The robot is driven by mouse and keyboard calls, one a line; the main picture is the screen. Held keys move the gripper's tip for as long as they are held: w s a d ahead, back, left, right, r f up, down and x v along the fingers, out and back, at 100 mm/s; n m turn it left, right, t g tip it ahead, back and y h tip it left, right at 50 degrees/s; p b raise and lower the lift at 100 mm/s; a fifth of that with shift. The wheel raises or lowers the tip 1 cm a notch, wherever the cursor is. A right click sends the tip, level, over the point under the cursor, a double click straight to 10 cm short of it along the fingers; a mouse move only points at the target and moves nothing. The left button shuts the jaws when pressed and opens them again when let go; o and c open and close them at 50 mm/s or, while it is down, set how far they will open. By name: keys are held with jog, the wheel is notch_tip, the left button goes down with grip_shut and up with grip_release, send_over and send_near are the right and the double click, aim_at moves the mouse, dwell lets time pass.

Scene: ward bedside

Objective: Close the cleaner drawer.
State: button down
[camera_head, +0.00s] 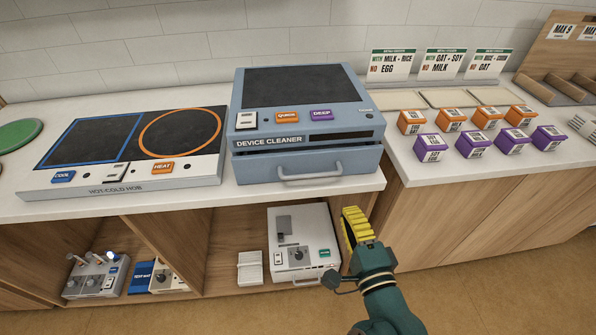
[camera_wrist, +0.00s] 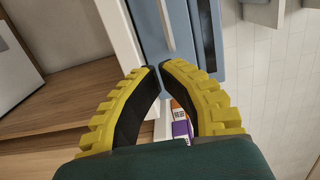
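The blue device cleaner (camera_head: 300,95) stands on the white counter. Its drawer (camera_head: 250,170) is at the bottom front, with a grey bar handle (camera_head: 310,177). A dark gap shows above the drawer front, which stands slightly forward of the body; how far it is open is hard to tell. In the wrist view the blue cleaner (camera_wrist: 150,38) and the handle (camera_wrist: 166,25) are ahead of the fingertips. My gripper (camera_head: 350,212) is below and right of the drawer, in front of the counter edge, apart from the handle. In the wrist view its yellow fingers (camera_wrist: 159,67) come together at the tips, with nothing between them.
The hot-cold hob (camera_head: 100,185) is left of the cleaner. Orange boxes (camera_head: 455,118) and purple boxes (camera_head: 475,144) stand to the right. A white device (camera_head: 302,240) sits on the shelf beneath. The space before the drawer is clear.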

jog(key=s+d+m+h, duration=0.1)
jog(key=d+h, duration=0.1)
jog(key=d, duration=0.3)
jog(key=b, duration=0.5)
send_near(353, 166)
jog(key=w, duration=0.8)
jog(key=shift+w+a+f, duration=0.1)
jog(key=shift+w+a, duration=0.05)
jog(key=shift+a, duration=0.15)
